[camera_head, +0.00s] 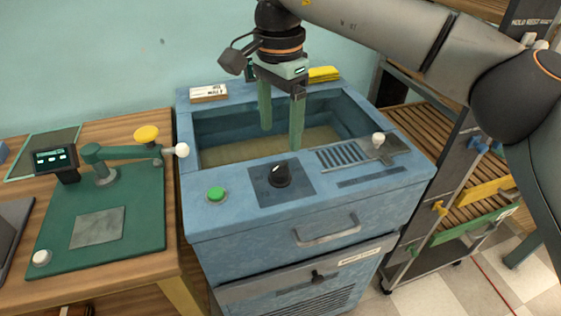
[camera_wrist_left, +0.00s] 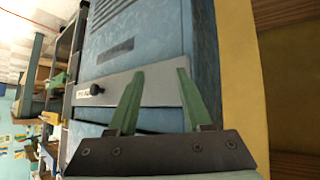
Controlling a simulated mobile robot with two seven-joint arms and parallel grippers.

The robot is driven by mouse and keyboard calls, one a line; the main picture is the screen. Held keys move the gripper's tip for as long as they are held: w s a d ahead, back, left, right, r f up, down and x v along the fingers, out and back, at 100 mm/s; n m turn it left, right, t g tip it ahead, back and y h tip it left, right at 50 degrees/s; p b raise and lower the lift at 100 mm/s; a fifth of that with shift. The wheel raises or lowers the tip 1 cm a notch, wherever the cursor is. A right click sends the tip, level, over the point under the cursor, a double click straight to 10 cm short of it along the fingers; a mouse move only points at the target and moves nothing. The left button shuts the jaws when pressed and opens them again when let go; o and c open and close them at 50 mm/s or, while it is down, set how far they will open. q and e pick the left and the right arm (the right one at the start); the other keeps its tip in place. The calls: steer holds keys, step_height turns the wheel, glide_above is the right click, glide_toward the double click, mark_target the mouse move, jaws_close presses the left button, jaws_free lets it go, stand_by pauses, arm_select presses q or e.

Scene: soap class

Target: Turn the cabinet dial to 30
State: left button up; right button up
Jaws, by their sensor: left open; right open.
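The blue cabinet (camera_head: 215,228) stands in the middle of the head view with an open basin on top. A black dial (camera_head: 280,176) sits on a dark square plate on its top front ledge; I cannot read its numbers. My right gripper (camera_head: 280,140) points down over the basin, just behind the dial and apart from it. It is open and empty, with green fingers spread. My left gripper (camera_wrist_left: 160,76) shows only in its wrist view, open and empty. It faces the cabinet's side-turned front (camera_wrist_left: 130,33), where a lower black knob (camera_wrist_left: 97,89) shows.
A green button (camera_head: 216,194) and a grate with a white-knobbed lever (camera_head: 378,140) flank the dial. A drawer handle (camera_head: 325,231) sticks out below. A green-topped workbench (camera_head: 140,228) is at left, a slatted rack (camera_head: 470,205) at right. My right arm crosses the upper right.

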mark_target(280, 165)
step_height(280, 165, down, 9)
steer(key=shift+r+b, duration=0.1)
steer(key=shift+b, duration=0.25)
jaws_close()
stand_by(0.6)
